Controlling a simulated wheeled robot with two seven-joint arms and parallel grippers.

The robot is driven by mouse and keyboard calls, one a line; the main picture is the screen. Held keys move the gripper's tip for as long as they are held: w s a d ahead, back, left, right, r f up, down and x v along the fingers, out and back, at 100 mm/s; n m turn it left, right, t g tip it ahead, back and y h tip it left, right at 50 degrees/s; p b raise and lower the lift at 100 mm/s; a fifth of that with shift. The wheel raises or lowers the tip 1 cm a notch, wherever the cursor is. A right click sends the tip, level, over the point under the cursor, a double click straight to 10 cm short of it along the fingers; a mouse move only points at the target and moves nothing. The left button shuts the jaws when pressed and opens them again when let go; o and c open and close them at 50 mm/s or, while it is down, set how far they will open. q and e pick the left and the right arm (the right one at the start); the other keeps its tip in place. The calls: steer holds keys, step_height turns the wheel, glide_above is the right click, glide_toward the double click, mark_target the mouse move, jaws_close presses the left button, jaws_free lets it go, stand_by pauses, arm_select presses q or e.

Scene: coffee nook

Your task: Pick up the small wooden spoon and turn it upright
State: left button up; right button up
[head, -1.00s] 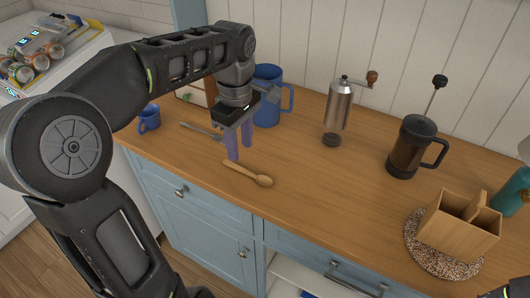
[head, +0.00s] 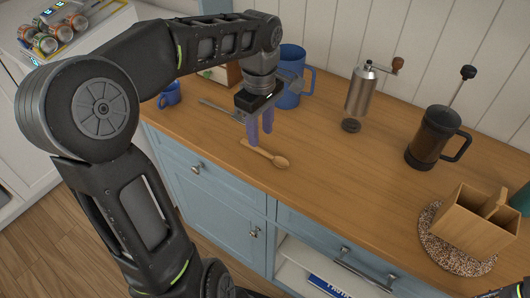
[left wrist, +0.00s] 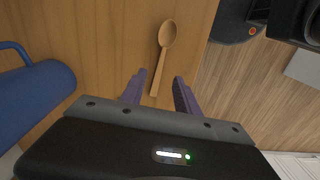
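The small wooden spoon (head: 266,153) lies flat on the wooden counter near its front edge. In the head view its bowl points right and its handle end points left, by my left fingers. My left gripper (head: 260,138) points down over the handle, its two purple fingers apart. In the left wrist view the spoon (left wrist: 165,45) lies with its bowl away from the gripper and its handle end between the open fingertips (left wrist: 160,78). I cannot tell how far above the counter the fingertips are.
A grinder (head: 360,95), a French press (head: 432,140) and a wooden box (head: 465,222) on a speckled mat (head: 432,245) stand right.

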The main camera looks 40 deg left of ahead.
mark_target(262, 151)
arm_select(q)
steer(key=shift+d+f+p, duration=0.15)
steer(key=shift+f, duration=1.15)
steer(key=shift+d+f+p, duration=0.1)
steer(key=shift+f+p, duration=0.05)
steer(key=shift+f, duration=1.15)
jaws_close()
